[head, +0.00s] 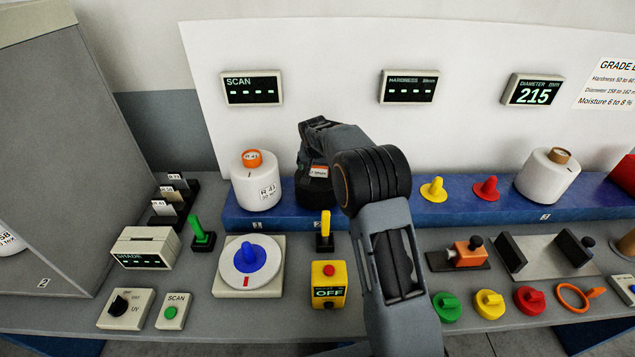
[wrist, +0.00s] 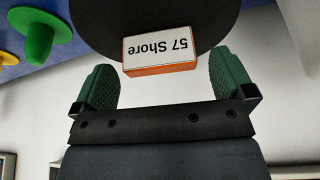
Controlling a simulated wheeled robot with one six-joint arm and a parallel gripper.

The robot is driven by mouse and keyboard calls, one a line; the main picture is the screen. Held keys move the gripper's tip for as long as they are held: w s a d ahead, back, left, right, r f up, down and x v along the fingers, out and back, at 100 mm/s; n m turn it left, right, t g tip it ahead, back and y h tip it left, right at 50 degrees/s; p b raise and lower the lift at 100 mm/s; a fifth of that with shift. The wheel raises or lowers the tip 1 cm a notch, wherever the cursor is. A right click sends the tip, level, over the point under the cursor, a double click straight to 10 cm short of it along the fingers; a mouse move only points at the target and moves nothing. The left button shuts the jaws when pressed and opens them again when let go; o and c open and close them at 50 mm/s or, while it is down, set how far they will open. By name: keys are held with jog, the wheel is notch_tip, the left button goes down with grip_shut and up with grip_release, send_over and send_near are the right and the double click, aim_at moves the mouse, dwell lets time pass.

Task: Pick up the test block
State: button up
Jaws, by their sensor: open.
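The test block (wrist: 160,52) is a small orange block with a white face reading "57 Shore", upside down in the wrist view. It lies against or on a large black round object (wrist: 205,12); I cannot tell which. My gripper (wrist: 161,72) is open, with one green padded finger on each side of the block. Gaps show between the block and both fingers. In the head view the block (head: 318,171) shows as a small orange and white patch by the dark object (head: 311,192) on the blue shelf. My arm hides part of this object; the fingertips are not clear there.
A white bobbin (head: 257,187) stands left of the dark object, and another white bobbin (head: 548,175) stands farther right. Yellow (head: 433,190) and red (head: 485,189) cones sit on the blue shelf (head: 460,209). An orange device (head: 466,254) and black plates are on the grey bench at right.

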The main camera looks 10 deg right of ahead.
jog(key=shift+x, duration=0.85)
jog(key=c, duration=1.8)
jog(key=shift+w+r, duration=0.1)
jog(key=shift+r, duration=0.05)
grip_shut()
notch_tip(320, 180, up, 10)
jog(key=shift+b, duration=0.95)
